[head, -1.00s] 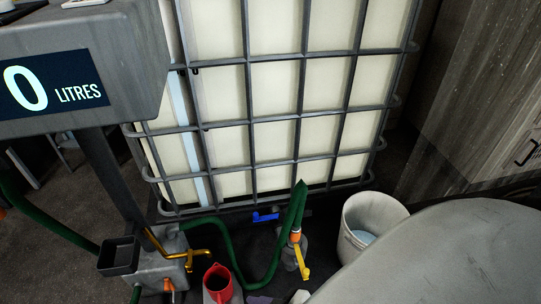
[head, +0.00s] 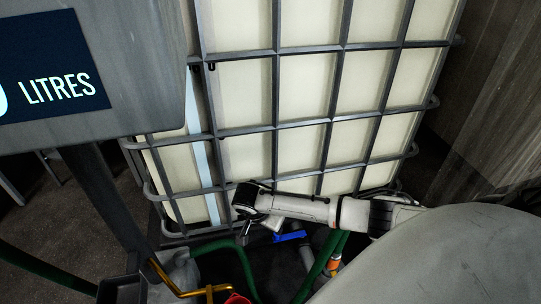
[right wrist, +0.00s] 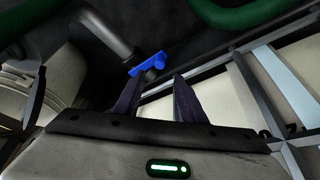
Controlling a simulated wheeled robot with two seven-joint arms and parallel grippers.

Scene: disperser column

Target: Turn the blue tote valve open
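The blue tote valve (head: 291,236) is a small blue handle at the bottom front of the caged white tote (head: 305,85). My right gripper (head: 272,225) reaches in from the right and is just above and left of the blue handle in the head view. In the right wrist view the blue valve (right wrist: 147,64) lies just beyond the fingertips, nearer the left finger. The two dark fingers of the right gripper (right wrist: 158,80) are apart with nothing between them. Contact with the handle cannot be told. My left gripper is not in view.
Green hoses (head: 237,262) run below the tote, and an orange fitting (head: 334,264) sits on one. Metal cage bars border the gripper.

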